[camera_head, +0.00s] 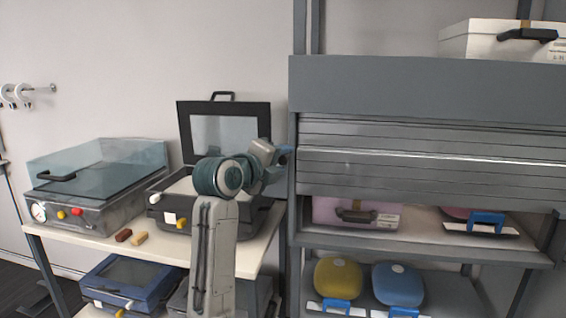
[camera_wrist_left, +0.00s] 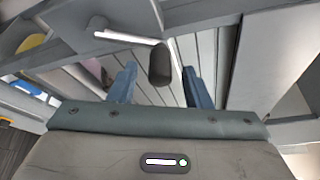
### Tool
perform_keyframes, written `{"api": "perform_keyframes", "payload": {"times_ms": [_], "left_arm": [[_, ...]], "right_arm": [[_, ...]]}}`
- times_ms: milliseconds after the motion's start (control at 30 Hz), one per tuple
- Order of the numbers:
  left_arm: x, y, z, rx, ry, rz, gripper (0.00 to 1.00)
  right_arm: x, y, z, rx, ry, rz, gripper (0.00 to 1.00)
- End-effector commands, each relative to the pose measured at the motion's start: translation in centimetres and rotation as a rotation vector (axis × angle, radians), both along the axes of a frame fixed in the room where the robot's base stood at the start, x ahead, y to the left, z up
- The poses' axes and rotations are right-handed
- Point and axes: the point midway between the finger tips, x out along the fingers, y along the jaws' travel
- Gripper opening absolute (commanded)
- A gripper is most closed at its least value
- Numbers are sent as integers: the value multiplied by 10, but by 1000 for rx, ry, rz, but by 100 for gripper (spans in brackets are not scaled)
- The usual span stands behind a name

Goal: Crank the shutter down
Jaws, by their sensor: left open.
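The grey slatted shutter (camera_head: 430,160) hangs partly lowered from its housing (camera_head: 430,88) on the rack at the right; below it the shelf opening still shows. My left gripper (camera_head: 286,154) is at the rack's left upright, beside the shutter's left edge. In the left wrist view its two blue fingers are apart, with the crank's dark knob (camera_wrist_left: 160,64) between or just beyond their tips; contact cannot be told. The crank's pale arm (camera_wrist_left: 124,37) runs left from the knob to a round hub. In the head view the crank is not made out. My right gripper is not in view.
Left of the rack, a table (camera_head: 85,240) holds a clear-lidded machine (camera_head: 95,185) and an open-lidded case (camera_head: 225,130). A pink box (camera_head: 340,212) sits under the shutter; yellow (camera_head: 338,275) and blue (camera_head: 398,283) rounded cases stand lower. A white box (camera_head: 480,40) is on top.

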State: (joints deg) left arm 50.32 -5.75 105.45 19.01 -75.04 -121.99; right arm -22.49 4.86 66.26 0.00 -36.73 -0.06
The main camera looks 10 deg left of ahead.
Motion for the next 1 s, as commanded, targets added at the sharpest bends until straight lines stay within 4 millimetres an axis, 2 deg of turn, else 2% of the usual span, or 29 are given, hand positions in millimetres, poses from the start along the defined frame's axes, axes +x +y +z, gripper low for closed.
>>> {"api": "perform_keyframes", "payload": {"times_ms": [33, 300, 433, 633, 900, 1000], "left_arm": [[-8, 4, -1, 1, -3, 2, 44], [-58, 26, 5, 3, -3, 3, 44], [-75, 33, 8, 3, -2, 2, 44], [-85, 37, 10, 1, 0, 0, 44], [-85, 37, 10, 0, 2, 1, 45], [-84, 43, 8, -31, 17, 21, 45]], "right_arm": [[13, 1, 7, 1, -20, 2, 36], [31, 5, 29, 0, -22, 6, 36], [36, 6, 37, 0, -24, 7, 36], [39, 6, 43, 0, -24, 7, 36], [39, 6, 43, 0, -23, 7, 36], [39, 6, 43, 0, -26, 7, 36]]}}
